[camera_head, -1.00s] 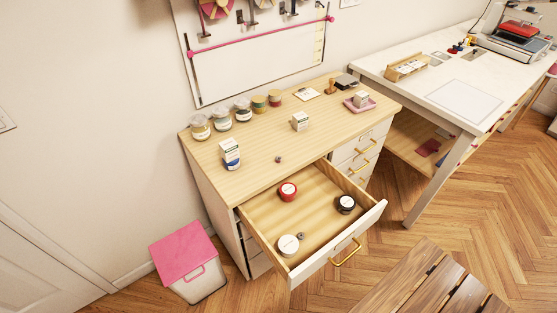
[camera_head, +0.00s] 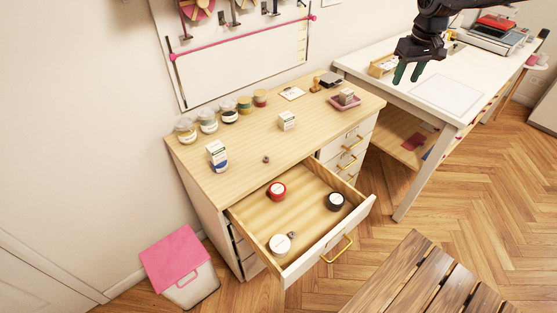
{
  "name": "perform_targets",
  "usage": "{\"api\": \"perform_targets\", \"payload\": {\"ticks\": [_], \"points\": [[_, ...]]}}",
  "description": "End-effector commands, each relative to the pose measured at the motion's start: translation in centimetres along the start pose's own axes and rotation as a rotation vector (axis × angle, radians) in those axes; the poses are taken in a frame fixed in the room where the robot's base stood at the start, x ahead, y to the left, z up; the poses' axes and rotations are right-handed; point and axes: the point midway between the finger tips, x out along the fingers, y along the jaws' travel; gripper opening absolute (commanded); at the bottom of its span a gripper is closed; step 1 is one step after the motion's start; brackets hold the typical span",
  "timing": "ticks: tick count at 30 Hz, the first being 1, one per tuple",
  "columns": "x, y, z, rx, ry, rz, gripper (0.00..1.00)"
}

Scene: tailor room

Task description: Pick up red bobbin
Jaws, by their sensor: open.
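The red bobbin (camera_head: 277,191) stands in the open drawer (camera_head: 262,221), near its back left part. A black bobbin (camera_head: 335,201) is to its right in the same drawer, and a white bobbin (camera_head: 280,244) is near the front left. My gripper (camera_head: 409,72) is at the upper right of the view, with dark green fingers pointing down. It is open and empty, high in front of the white table and well apart from the drawer. Nothing covers the red bobbin.
The wooden cabinet top (camera_head: 250,142) holds several jars along the wall, small boxes (camera_head: 217,155) and a pink tray (camera_head: 345,103). A small grey item (camera_head: 291,235) lies beside the white bobbin. A slatted wooden seat (camera_head: 405,280) stands front right. A pink-lidded bin (camera_head: 180,266) stands left.

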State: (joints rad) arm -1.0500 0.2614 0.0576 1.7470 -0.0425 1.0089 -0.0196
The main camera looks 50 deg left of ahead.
Motion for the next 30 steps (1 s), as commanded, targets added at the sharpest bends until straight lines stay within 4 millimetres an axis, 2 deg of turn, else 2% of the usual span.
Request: {"api": "perform_targets", "payload": {"ticks": [1, 3, 5, 9, 15, 18, 21, 24, 30], "points": [[1.4, -2.8, -1.5, -0.043, -0.011, -0.007, 0.46], [3.0, -6.3, -3.1, -0.093, -0.022, -0.014, 0.46], [4.4, -9.4, -4.3, -0.136, -0.032, -0.02, 0.46], [7.9, -17.1, -6.3, -0.237, -0.054, -0.032, 0.46], [13.2, -28.6, -7.3, -0.378, -0.086, -0.047, 0.46], [15.4, -33.5, -7.1, -0.435, -0.097, -0.051, 0.46], [17.1, -37.1, -6.7, -0.477, -0.107, -0.055, 0.46], [18.0, -39.2, -6.3, -0.501, -0.112, -0.056, 0.46], [19.2, -40.2, -6.1, -0.512, -0.116, -0.057, 0.46]]}}
